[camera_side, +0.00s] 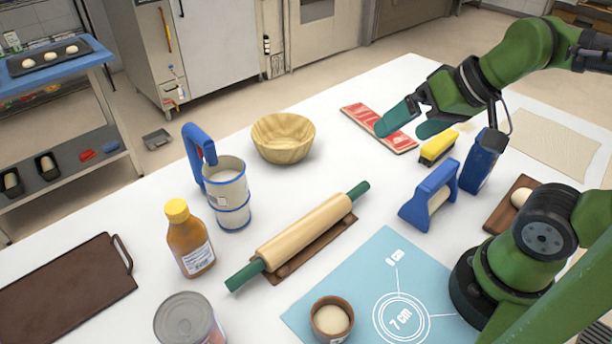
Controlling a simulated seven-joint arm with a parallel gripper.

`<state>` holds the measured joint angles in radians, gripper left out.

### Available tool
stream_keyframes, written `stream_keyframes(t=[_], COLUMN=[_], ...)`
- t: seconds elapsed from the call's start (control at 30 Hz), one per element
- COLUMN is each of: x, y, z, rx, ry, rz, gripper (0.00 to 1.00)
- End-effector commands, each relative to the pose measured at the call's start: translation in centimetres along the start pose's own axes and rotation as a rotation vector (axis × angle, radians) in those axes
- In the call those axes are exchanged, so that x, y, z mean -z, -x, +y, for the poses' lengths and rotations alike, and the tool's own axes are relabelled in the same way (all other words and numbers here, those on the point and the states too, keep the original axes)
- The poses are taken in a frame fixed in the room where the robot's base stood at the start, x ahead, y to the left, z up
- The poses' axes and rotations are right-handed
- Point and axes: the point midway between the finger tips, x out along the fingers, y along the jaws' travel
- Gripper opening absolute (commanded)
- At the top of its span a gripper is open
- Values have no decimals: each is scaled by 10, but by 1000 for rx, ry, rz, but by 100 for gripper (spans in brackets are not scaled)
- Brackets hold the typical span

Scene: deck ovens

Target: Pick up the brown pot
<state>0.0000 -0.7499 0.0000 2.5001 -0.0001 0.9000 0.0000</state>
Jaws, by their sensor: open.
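A small brown pot (314,325) stands upright at the bottom of the view, on the left part of a light blue mat (385,262). A pale, round dough-like mass fills its top. My gripper (405,129) has teal fingertips and is open, with nothing between them. It hangs above the back right of the table, near a red-and-white packet, far behind and to the right of the pot. Nothing hides the pot's top, but its lower side is partly cut by the frame edge.
A rolling pin (314,232) on a brown board lies behind the pot. A can (187,322) and a sauce bottle (190,240) stand to its left. A wooden bowl (283,138), blue-handled sifter (226,190), yellow brush (438,147) and blue scraper (430,196) stand farther back.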

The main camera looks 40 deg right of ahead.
Motion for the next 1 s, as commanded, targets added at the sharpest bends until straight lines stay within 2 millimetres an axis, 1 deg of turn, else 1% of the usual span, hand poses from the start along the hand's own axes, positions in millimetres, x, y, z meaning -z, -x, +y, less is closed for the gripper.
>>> stream_keyframes(t=[0.13, 0.2, 0.27, 0.33, 0.37, 0.4, 0.47, 0.5, 0.57, 0.6, 0.7, 0.77, 0.8, 0.9, 1.0], x=[-1, -7, -15, -28, -36, -48, -70, -87, -113, -130, -162, -169, -168, -163, -165], y=[0, -5, -13, -25, -30, -36, -44, -48, -52, -53, -54, -53, -52, -48, -50], z=[-2, -8, -20, -43, -55, -72, -98, -114, -136, -148, -170, -176, -178, -178, -174], rx=[4, 14, 25, 36, 36, 28, -2, -33, -94, -145, -272, -330, -359, -403, -429], ry=[7, 34, 85, 176, 210, 240, 266, 271, 260, 240, 148, 70, 15, -103, -156], rz=[-4, -35, -85, -168, -214, -278, -372, -428, -497, -531, -559, -548, -534, -503, -494], gripper=[100, 100, 100, 100, 100, 100, 100, 100, 100, 100, 100, 100, 100, 100, 100])
